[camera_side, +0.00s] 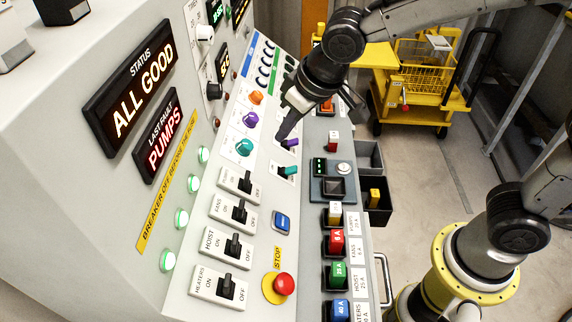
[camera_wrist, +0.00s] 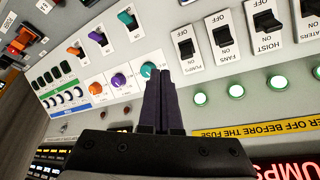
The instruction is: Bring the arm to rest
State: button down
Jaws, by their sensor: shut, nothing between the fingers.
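My gripper (camera_side: 282,134) is shut and empty. In the side view its fingertips point down at the sloped control panel (camera_side: 262,205), close to the purple switch (camera_side: 290,143); I cannot tell whether they touch anything. In the wrist view my gripper (camera_wrist: 160,74) shows its two dark fingers together, in front of the panel beside the teal knob (camera_wrist: 148,70) and the pumps switch (camera_wrist: 187,48). The status display (camera_side: 130,92) reads ALL GOOD, and the last fault display (camera_side: 166,137) reads PUMPS. Several green lamps (camera_side: 181,218) are lit.
Black breaker switches (camera_side: 239,211) line the panel beside a red stop button (camera_side: 284,284) and a blue button (camera_side: 281,222). Coloured fuses (camera_side: 337,241) stand in a row at the panel's lower edge. Dark bins (camera_side: 377,205) sit beyond it. A yellow cart (camera_side: 418,88) stands on open floor behind.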

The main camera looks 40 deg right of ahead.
jog(key=s+d+r+m+t+h, duration=0.1)
jog(key=s+d+r+m, duration=0.1)
jog(key=s+d+r, duration=0.4)
jog(key=s+d+r+m+t, duration=0.1)
jog(key=s+d+r, duration=0.25)
jog(key=d, duration=0.45)
jog(key=s+d+f, duration=0.1)
jog(key=s+f, duration=0.1)
jog(key=s, duration=0.4)
jog(key=s+d+f+g, duration=0.1)
jog(key=s+f, duration=0.2)
jog(key=s, duration=0.3)
jog(key=shift+s+f, duration=0.2)
jog(key=shift+f, duration=0.1)
jog(key=shift+d, duration=0.1)
